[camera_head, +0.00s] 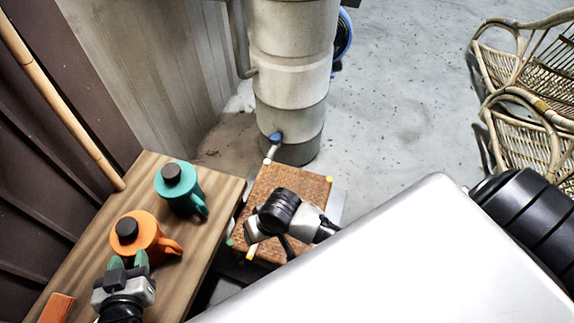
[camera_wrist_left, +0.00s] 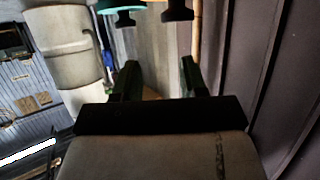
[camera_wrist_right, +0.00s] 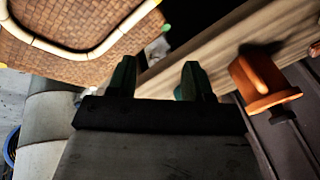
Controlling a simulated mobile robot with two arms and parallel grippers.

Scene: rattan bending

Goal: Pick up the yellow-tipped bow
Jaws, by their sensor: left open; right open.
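A woven brown stool top (camera_head: 312,182) stands beside the bench, with small yellow and green tips at its edges. A green tip (camera_wrist_right: 165,28) shows at the top's corner. My right gripper (camera_wrist_right: 158,72) is open and empty beside the stool's edge; its wrist hides part of the stool in the head view. My left gripper (camera_head: 128,262) is open and empty over the wooden bench, near the orange pot.
The wooden bench (camera_head: 190,245) carries a teal pot (camera_head: 192,198), an orange pot (camera_head: 150,240) and an orange block (camera_head: 57,309). A grey cylindrical tank (camera_head: 292,75) stands behind the stool. A bamboo pole (camera_head: 60,105) leans at the left wall. Rattan chairs (camera_head: 520,120) stand at right.

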